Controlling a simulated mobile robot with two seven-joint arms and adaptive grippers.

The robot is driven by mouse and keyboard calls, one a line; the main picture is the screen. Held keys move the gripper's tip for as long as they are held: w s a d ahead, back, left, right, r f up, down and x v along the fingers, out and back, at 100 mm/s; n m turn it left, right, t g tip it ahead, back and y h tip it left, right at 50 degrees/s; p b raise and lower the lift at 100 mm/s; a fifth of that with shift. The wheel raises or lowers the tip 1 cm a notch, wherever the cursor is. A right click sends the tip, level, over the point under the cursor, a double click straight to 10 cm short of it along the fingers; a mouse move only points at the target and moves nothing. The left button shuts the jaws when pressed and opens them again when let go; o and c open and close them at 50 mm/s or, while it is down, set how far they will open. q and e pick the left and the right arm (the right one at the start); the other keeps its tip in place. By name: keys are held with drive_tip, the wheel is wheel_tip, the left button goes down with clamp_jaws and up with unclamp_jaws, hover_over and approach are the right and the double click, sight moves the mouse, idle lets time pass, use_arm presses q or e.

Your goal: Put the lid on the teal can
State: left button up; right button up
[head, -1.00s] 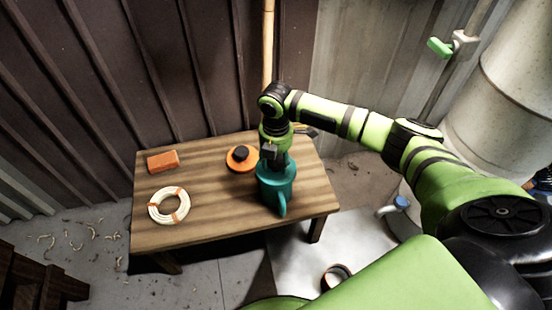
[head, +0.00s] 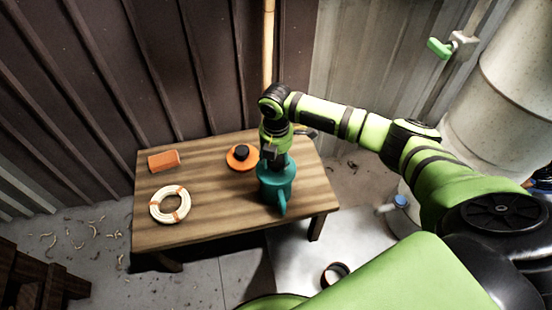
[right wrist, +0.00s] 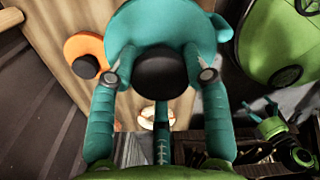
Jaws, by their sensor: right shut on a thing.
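The teal can (head: 275,189) stands upright on the wooden table, its handle toward me. My right gripper (head: 272,158) is directly above it, pointing down. In the right wrist view, the gripper (right wrist: 160,75) is shut on a black knob (right wrist: 160,76), with a broad teal round surface (right wrist: 160,22) behind it. I cannot tell if the knob's lid is seated on the can or just above it. An orange disc with a black knob (head: 242,157) lies left of the can. My left gripper (right wrist: 260,106) shows small at lower right in the wrist view, fingers spread.
An orange block (head: 163,161) and a tied pale rattan coil (head: 170,204) lie at the left of the table (head: 215,215). A ribbed wall (head: 110,80) stands behind. A pale cylinder (head: 510,90) stands at the right. The table's middle left is clear.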

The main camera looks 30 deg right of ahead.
drive_tip(key=shift+p, duration=0.5)
drive_tip(key=shift+f+b, duration=0.3)
drive_tip(key=shift+f, duration=0.45)
idle(1.3)
drive_tip(key=o, duration=1.7)
